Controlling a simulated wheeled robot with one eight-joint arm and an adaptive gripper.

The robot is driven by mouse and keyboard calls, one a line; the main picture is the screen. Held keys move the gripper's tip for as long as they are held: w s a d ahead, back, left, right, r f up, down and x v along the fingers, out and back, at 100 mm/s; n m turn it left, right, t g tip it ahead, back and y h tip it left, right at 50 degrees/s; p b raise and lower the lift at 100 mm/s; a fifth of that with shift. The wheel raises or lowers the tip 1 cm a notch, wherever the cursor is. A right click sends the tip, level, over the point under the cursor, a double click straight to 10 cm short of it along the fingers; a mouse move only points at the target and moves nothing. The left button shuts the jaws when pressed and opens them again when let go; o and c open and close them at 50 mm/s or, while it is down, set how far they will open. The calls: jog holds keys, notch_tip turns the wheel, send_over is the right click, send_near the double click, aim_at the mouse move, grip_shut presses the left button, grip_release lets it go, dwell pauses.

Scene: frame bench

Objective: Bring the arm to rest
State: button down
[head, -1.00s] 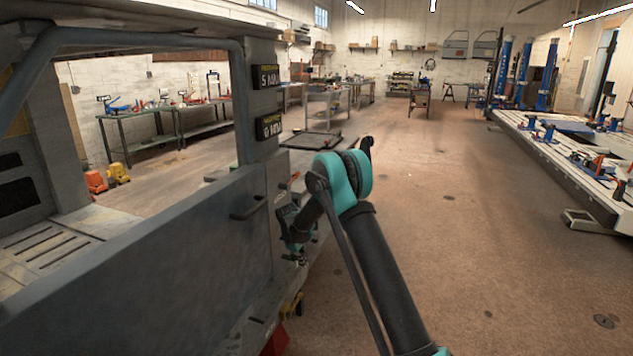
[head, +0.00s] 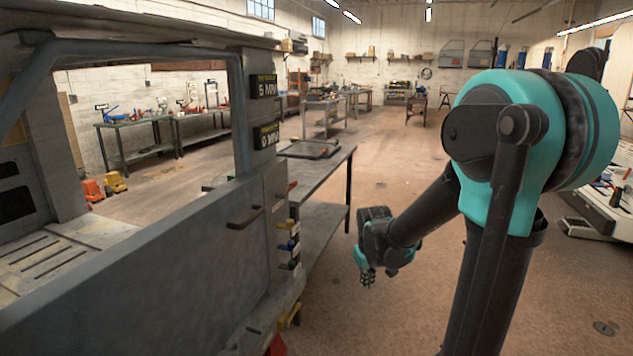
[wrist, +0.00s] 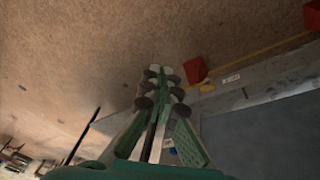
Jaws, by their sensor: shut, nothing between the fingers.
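My gripper (head: 367,279) hangs at the end of my folded arm in the head view, low and to the right of the grey vehicle-like frame (head: 130,270). A gap of open floor shows between the gripper and the frame's edge. In the wrist view my gripper (wrist: 160,74) has its fingers together, with nothing between them. My arm's teal elbow stands tall at the right of the head view.
Black signs (head: 264,86) and colored handles (head: 289,245) sit on the frame's post. A metal table (head: 323,180) stands behind it. A red block (wrist: 195,70) shows near the gripper in the wrist view. The floor (head: 385,190) beyond my arm is clear.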

jog(key=s+d+f+m, duration=0.1)
jog(key=s+d+m, duration=0.1)
jog(key=s, duration=0.6)
jog(key=s+d+f+m+t, duration=0.1)
jog(key=s+d+f+m, duration=0.1)
jog(key=s, duration=0.6)
jog(key=shift+s, duration=0.35)
jog(key=shift+d+f, duration=0.1)
